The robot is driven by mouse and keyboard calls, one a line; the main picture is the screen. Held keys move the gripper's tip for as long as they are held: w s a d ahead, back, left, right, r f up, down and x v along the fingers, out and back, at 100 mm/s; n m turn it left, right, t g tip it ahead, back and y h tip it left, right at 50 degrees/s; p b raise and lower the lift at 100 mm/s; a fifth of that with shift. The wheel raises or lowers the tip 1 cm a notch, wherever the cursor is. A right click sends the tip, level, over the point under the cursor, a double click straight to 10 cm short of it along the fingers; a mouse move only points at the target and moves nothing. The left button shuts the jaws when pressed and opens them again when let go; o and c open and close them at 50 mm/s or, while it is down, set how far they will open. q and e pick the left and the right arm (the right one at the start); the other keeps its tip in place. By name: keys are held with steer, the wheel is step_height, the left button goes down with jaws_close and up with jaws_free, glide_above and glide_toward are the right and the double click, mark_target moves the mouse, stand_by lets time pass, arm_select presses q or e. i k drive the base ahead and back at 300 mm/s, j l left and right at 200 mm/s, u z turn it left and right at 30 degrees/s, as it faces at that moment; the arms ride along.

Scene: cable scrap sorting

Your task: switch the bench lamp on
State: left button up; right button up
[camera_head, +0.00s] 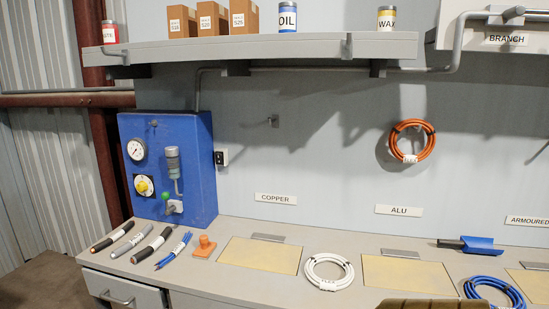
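I cannot pick out a bench lamp for certain in the head view. The blue panel (195,150) carries a round gauge (136,149), a yellow knob on a white dial (144,187) and a lever with a green ball (166,196). Neither of my grippers is in view.
The grey bench (225,285) holds several cable pieces (155,245), an orange block with a knob (204,247), a white coil (328,271), a blue coil (493,290) and a blue scoop (480,246). An orange coil (412,141) hangs on the wall. A shelf (260,49) holds boxes and tins.

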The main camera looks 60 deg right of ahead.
mark_target(218, 156)
steer(key=z, duration=1.55)
